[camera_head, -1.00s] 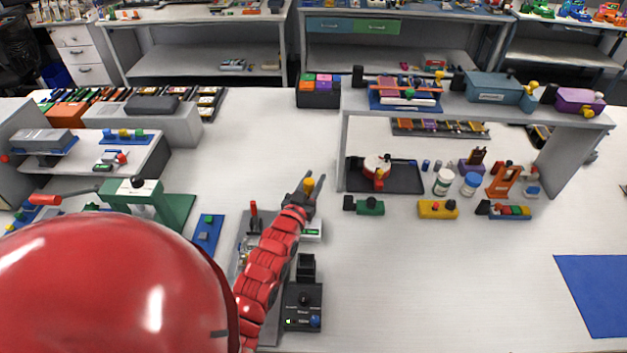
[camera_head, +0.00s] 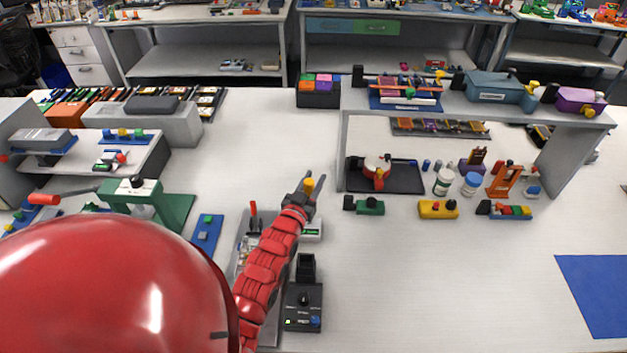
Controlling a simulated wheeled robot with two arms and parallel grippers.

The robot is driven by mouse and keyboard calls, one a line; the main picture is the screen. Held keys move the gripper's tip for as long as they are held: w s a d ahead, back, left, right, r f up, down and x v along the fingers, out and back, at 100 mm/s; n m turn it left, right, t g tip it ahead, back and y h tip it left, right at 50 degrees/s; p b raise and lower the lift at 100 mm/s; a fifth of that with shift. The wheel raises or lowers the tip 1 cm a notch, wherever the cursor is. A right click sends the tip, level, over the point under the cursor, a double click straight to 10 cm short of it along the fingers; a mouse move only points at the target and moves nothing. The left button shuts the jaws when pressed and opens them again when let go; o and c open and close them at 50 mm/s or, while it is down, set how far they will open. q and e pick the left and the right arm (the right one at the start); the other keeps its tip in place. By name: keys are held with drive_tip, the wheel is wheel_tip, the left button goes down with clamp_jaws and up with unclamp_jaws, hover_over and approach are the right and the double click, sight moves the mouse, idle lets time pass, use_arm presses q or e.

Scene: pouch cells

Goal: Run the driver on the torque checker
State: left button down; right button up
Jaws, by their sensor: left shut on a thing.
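My left gripper (camera_head: 305,190) is shut on a driver with a yellow handle end (camera_head: 309,184), which stands up between the fingers. The gripper is just above and behind a small pale box with a green display (camera_head: 312,234), which looks like the torque checker. My red forearm covers the left part of this box. The driver's lower end is hidden by the gripper, so I cannot tell whether it touches the checker. My right gripper is not in view.
A black device with a knob and a blue button (camera_head: 303,306) stands in front of the checker. A grey tray (camera_head: 243,225) with a red-handled tool lies left of my arm. A green press (camera_head: 165,207) stands further left. The table right of the checker is clear up to a blue mat (camera_head: 595,290).

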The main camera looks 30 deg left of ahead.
use_arm(q)
drive_tip(key=shift+s+f+b, duration=0.1)
drive_tip(key=shift+f+b, duration=0.45)
drive_tip(key=shift+b, duration=0.05)
idle(0.8)
drive_tip(key=shift+r, duration=0.1)
drive_tip(key=shift+r+p, duration=0.45)
drive_tip(key=shift+r, duration=0.25)
wheel_tip(320, 180, up, 6)
drive_tip(key=shift+f+p, duration=0.1)
drive_tip(key=shift+p, duration=1.1)
